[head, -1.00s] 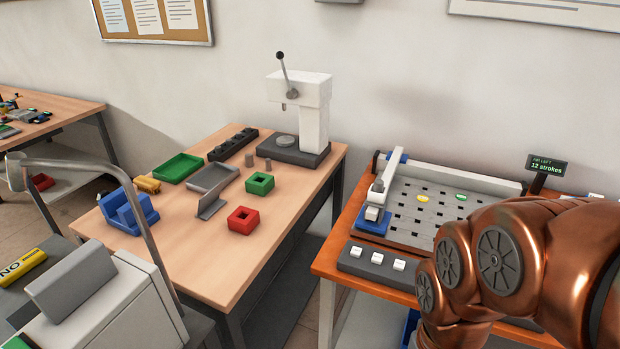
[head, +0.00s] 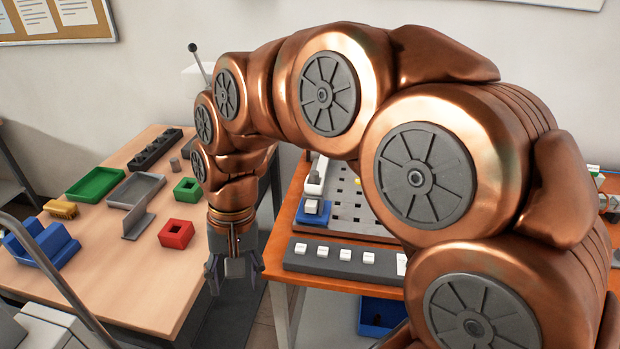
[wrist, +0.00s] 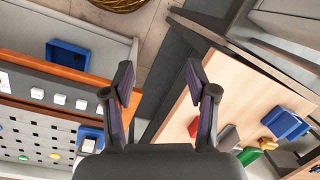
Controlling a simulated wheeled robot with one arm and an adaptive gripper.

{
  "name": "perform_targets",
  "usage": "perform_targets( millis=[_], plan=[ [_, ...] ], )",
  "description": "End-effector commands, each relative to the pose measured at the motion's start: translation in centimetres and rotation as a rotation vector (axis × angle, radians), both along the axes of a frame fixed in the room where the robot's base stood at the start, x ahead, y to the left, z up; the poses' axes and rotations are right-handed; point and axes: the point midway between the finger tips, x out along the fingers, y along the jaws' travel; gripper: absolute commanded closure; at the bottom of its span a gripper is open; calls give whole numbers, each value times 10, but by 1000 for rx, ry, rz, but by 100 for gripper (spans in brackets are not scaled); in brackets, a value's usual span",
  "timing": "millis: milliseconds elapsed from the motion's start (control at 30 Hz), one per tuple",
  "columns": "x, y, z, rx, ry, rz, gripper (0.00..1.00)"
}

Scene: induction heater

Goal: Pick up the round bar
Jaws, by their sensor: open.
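A small grey upright cylinder (head: 174,165), which looks like a round bar, stands on the wooden table at the back, left of my arm. A second similar cylinder, visible earlier, is not clearly seen now; my arm covers that area. My gripper (head: 234,276) points down with its fingers apart, near the right edge of the wooden table. It is well in front of and to the right of the cylinder. In the wrist view my gripper (wrist: 160,78) is open and empty over the gap between the tables.
The wooden table (head: 135,270) holds a red block (head: 176,234), a green block (head: 187,190), a green tray (head: 95,185), a grey tray (head: 137,190), an angled grey plate (head: 138,218) and a blue block (head: 42,250). An orange bench (head: 300,258) stands right. My arm mostly hides the press.

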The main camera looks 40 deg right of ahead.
Motion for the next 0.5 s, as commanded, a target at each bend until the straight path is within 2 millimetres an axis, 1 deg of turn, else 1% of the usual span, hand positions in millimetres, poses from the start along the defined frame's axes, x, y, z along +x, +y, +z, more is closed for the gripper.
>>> perform_targets(
  millis=[33, 100, 167, 200, 267, 300, 367, 400, 467, 500],
  plan=[
    [21, -8, 8, 23, -6, -84, 42],
    [46, -20, 18, 56, -9, -205, 42],
    [67, -33, 24, 82, -8, -312, 42],
    [79, -43, 29, 103, -7, -388, 42],
    [98, -61, 34, 132, -2, -502, 42],
    [109, -74, 37, 153, 4, -580, 42],
    [126, -97, 41, 183, 9, -701, 42],
    [135, -114, 42, 203, 16, -783, 42],
    [148, -140, 45, 233, 23, -909, 42],
    [155, -159, 44, 252, 33, -994, 42]
  ],
)
